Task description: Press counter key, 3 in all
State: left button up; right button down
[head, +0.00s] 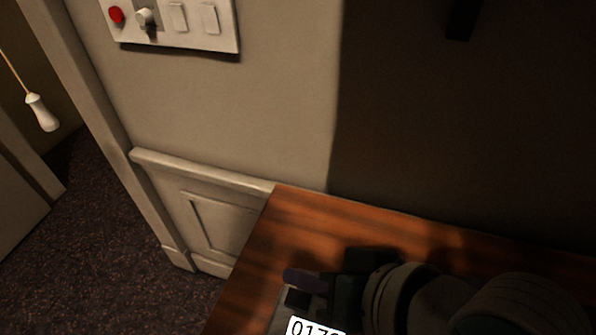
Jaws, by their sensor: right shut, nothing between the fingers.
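The counter (316,327) sits at the bottom edge of the head view, on the wooden desk. It shows a white display with black digits starting "017"; the last digit is cut off or covered. A small dark square (298,298) lies just above the display; I cannot tell for sure whether it is the key. My right gripper (303,281) is shut and empty, pointing left, right over the counter's upper part. I cannot tell whether its tips touch the key. My left gripper is not in view.
The wooden desk (315,222) has clear room behind and left of the gripper. A wall panel (193,38) carries a red button, a knob and two switches. A white cord pull (42,113) hangs at the left. Dark shadow covers the right wall.

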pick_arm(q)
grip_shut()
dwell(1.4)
